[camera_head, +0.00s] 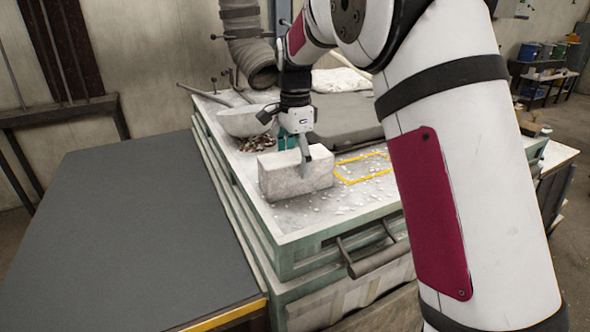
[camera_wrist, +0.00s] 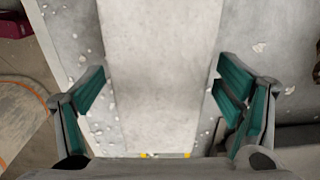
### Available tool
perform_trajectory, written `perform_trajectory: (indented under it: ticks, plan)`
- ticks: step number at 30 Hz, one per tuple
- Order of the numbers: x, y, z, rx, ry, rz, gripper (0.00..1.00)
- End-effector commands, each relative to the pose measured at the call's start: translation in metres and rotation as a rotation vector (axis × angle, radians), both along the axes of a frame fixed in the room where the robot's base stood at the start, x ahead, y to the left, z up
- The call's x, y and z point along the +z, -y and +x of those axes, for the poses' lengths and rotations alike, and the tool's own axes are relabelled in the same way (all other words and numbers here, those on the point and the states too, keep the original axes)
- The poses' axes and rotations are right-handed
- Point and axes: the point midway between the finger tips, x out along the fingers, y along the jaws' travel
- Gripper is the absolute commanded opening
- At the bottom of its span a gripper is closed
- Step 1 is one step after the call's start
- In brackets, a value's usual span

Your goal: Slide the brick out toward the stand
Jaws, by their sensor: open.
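The brick (camera_head: 290,180) is a pale grey block lying near the front left part of the bench top. In the wrist view the brick (camera_wrist: 163,60) runs lengthwise between the two teal-padded fingers of my gripper (camera_wrist: 160,88). The fingers are spread, with a visible gap on each side of the brick. I cannot tell which thing is the stand.
A pale green framed bench (camera_head: 283,238) holds a large bowl (camera_head: 245,122), a pile of dark bits (camera_head: 256,144) and scattered white chips. A yellow outline (camera_head: 365,168) lies right of the brick. A bare dark grey surface (camera_head: 125,235) lies left. A handle bar (camera_head: 378,260) projects in front.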

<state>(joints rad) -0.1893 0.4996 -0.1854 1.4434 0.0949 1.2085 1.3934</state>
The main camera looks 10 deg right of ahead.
Motion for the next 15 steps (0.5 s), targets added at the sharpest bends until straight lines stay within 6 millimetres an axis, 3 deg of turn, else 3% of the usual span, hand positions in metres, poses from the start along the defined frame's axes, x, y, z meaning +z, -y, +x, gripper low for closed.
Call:
perform_trajectory:
  ticks: [6,15]
  plan:
    - [0.047,-0.001,0.001,0.001,0.005,0.001,0.86]
    - [0.085,0.0,0.0,0.0,0.001,0.0,0.86]
